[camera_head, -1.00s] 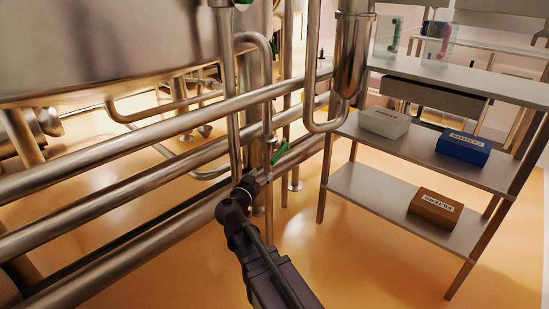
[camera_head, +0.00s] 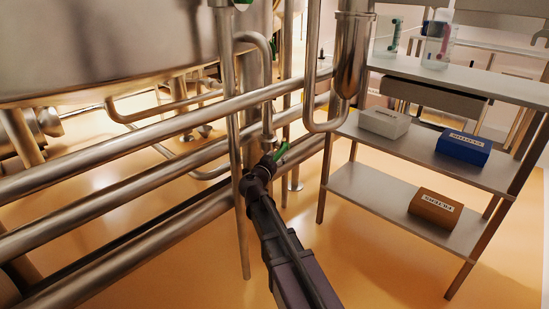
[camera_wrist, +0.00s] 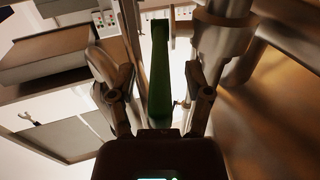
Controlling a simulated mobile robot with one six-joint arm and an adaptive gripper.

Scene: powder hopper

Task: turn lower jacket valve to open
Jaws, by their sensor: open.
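The lower jacket valve's green handle (camera_head: 281,150) sits on a vertical pipe (camera_head: 266,118) in the head view, just beyond the end of my arm. In the wrist view the long green handle (camera_wrist: 160,85) runs between the two fingers of my gripper (camera_wrist: 157,82). The fingers stand apart on either side of the handle, with a gap visible on each side. In the head view my gripper (camera_head: 266,160) is at the handle, and my wrist hides the fingers and the valve body.
Long slanting steel pipes (camera_head: 130,143) run at left under a large vessel (camera_head: 120,45). Another green handle (camera_head: 243,2) shows at the top.

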